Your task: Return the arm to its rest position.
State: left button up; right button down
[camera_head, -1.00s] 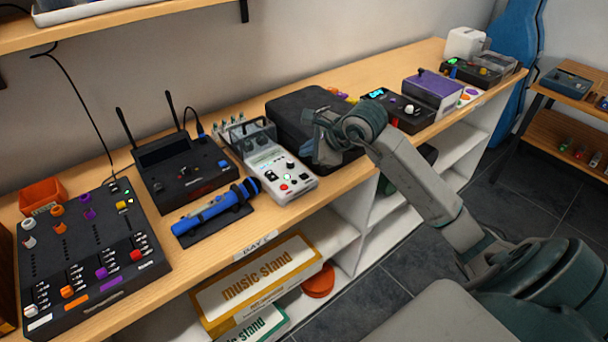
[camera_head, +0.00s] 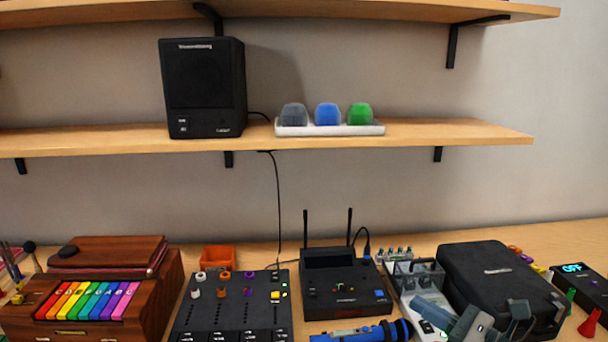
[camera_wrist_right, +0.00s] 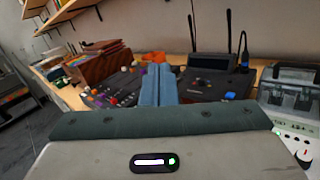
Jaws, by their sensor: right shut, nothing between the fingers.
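My right gripper (camera_head: 466,322) shows low at the right in the head view, in front of the black hard case (camera_head: 495,270) and partly over the white device (camera_head: 420,290). In the right wrist view its blue-grey fingers (camera_wrist_right: 158,84) are together, with nothing between them. They point toward the black mixer (camera_wrist_right: 112,88) and the black receiver with two antennas (camera_wrist_right: 208,75). Most of the right arm is cut off by the head view's lower edge. My left gripper is in neither view.
The bench holds the mixer (camera_head: 233,310), the receiver (camera_head: 342,284), a blue microphone (camera_head: 365,332) and a wooden box with rainbow bars (camera_head: 95,300). A shelf (camera_head: 330,137) above carries a black speaker (camera_head: 203,88) and a tray of coloured foam covers (camera_head: 330,130).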

jog(key=s+d+m+t+h, duration=0.1)
jog(key=d+m+t+h, duration=0.2)
jog(key=m, duration=0.4)
jog(key=s+d+r+m+t+h, duration=0.1)
jog(key=d+m+t+h, duration=0.2)
jog(key=m, duration=0.5)
jog(key=s+d+m+t+h, duration=0.1)
jog(key=m+t+h, duration=0.35)
jog(key=m, duration=0.25)
jog(key=s+d+f+m+g+h, duration=0.4)
jog(key=d+f+m+g+h, duration=0.2)
jog(key=f+m+g+h, duration=0.45)
jog(key=s+a+f+m+g+y, duration=0.4)
jog(key=s+f+m+g, duration=0.1)
jog(key=s+f, duration=0.45)
jog(key=s+a+f+m+g+y, duration=0.3)
jog(key=s+a+f+m+g, duration=0.15)
jog(key=s+f, duration=0.5)
jog(key=d+f+g, duration=0.2)
jog(key=d+f, duration=0.1)
jog(key=f, duration=2.7)
jog(key=s+d+f, duration=0.1)
jog(key=s+f, duration=1.8)
jog(key=shift+d+m+g, duration=0.2)
jog(key=shift+m+g, duration=0.1)
jog(key=shift+g, duration=0.15)
